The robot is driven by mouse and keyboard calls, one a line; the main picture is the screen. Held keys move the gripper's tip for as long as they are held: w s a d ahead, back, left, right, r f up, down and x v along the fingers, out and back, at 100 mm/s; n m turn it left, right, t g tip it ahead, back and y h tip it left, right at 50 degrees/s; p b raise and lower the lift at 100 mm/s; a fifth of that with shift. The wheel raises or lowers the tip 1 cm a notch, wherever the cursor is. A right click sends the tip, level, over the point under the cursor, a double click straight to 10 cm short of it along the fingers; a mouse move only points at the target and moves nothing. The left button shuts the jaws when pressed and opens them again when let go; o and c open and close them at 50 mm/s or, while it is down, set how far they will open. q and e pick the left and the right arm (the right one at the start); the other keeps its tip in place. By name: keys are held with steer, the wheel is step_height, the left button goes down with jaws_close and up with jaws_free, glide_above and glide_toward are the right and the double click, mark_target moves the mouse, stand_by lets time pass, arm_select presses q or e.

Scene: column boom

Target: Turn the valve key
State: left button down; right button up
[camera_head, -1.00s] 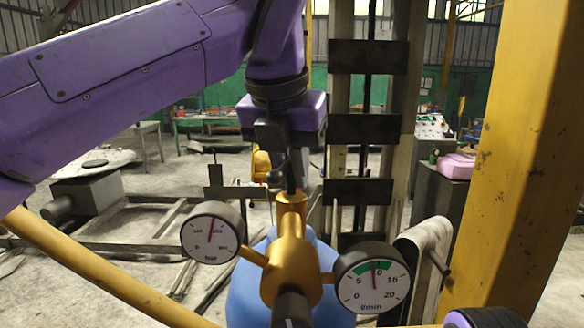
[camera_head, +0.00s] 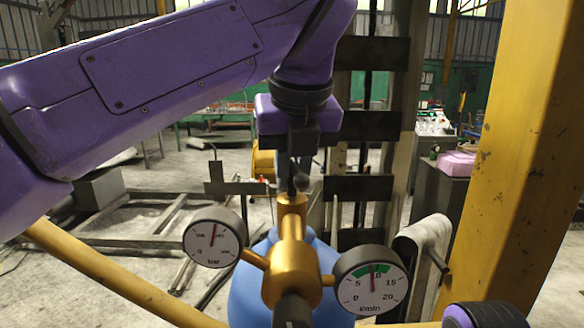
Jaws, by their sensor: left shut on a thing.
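A brass regulator (camera_head: 290,272) sits on top of a blue gas cylinder (camera_head: 250,300) in the head view. It carries a pressure gauge (camera_head: 215,237) marked bar on the left and a flow gauge (camera_head: 371,280) marked l/min on the right. My left gripper (camera_head: 297,178) points down above the regulator's brass stem, shut on the small dark valve key (camera_head: 301,184) at its top. The fingers hide much of the key, so its angle is hard to tell. My right gripper is out of view.
A yellow post (camera_head: 510,160) stands close on the right, and a yellow bar (camera_head: 110,280) slants across the lower left. A dark-runged upright frame (camera_head: 366,125) stands behind the regulator. A pale roll (camera_head: 425,245) is right of the flow gauge.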

mark_target(292, 161)
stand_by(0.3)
arm_select(q)
steer(key=c, duration=1.1)
jaws_free()
steer(key=p+v, duration=0.1)
steer(key=v, duration=0.5)
steer(key=shift+w+p, duration=0.15)
steer(key=shift+p, duration=0.25)
steer(key=v, duration=0.3)
steer(key=shift+s+r, duration=0.25)
steer(key=shift+s, duration=0.1)
steer(key=shift+d+r, duration=0.2)
steer(key=shift+r, duration=0.2)
steer(key=shift+s+a, duration=0.1)
